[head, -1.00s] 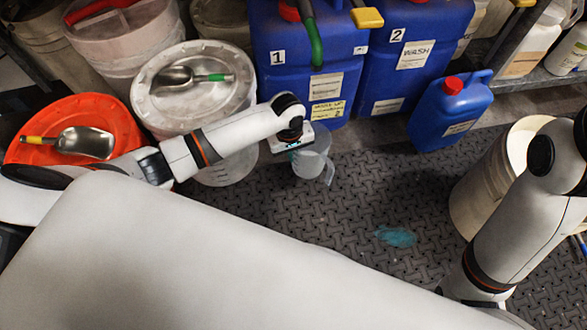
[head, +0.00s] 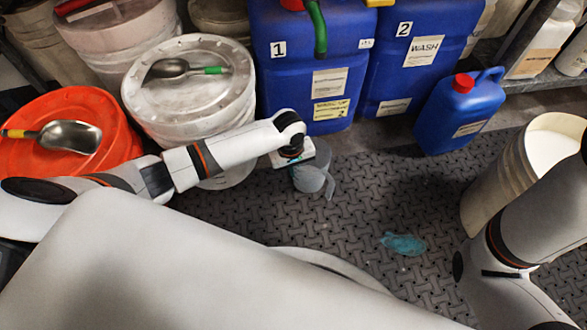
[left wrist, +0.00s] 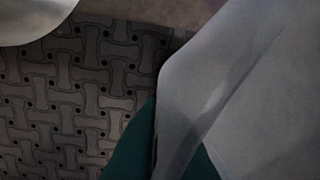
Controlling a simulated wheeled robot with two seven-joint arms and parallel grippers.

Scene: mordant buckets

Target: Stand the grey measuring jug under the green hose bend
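The grey measuring jug (head: 312,174) is a small translucent cup with its handle to the right, in front of blue container 1. My left gripper (head: 292,158) is at its upper left side, with its fingers mostly hidden; it appears shut on the jug. In the left wrist view the jug (left wrist: 240,90) fills the right half, with a dark green shape beside it that I cannot identify. The green hose bend (head: 318,30) hangs down the front of container 1, above and behind the jug. My right gripper is out of view.
A white lidded drum (head: 150,110) with a scoop stands left, beside an orange bucket (head: 25,155). Blue container 2 (head: 395,75) and a small blue canister (head: 450,120) stand behind. A pale bucket (head: 500,170) stands right. The mat between is clear except for a teal patch (head: 403,243).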

